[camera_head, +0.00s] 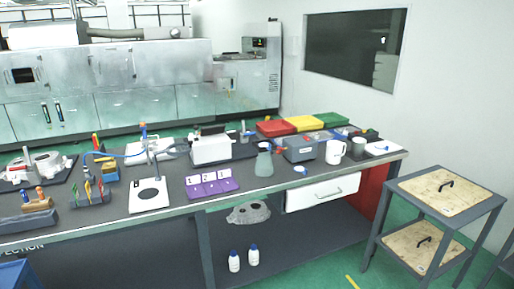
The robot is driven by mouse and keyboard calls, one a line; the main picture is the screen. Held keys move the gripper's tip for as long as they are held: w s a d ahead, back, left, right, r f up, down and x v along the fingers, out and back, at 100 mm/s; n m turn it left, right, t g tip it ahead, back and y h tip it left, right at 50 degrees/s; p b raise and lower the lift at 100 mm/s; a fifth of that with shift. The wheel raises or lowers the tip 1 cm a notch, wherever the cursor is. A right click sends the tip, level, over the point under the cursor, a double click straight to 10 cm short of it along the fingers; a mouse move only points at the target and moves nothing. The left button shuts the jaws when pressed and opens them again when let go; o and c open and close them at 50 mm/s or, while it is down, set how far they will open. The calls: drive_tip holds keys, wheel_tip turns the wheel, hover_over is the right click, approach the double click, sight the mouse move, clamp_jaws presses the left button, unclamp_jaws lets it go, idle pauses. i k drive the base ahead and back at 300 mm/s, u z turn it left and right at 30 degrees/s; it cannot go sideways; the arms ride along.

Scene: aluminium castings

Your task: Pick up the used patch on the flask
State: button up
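A grey-green conical flask (264,162) stands upright on the workbench (330,174), right of the purple numbered cards. Its narrower neck is at the top. I cannot make out a patch on it at this size. A small blue and white round item (300,170) lies on the bench to the right of the flask, apart from it; I cannot tell what it is. My gripper is not in view.
Close around the flask are a grey box (299,152), a white mug (335,152), a white instrument (211,149) and purple cards (211,183). A white drawer (322,192) is under the bench. A two-shelf cart (482,207) stands at the right, with green floor between.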

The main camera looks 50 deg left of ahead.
sight(266, 144)
drive_tip(key=z, duration=0.15)
drive_tip(key=k, duration=0.2)
drive_tip(key=u, duration=3.05)
drive_tip(key=k, duration=0.7)
drive_tip(key=z, duration=0.2)
drive_tip(key=i, duration=0.95)
drive_tip(key=z, duration=0.1)
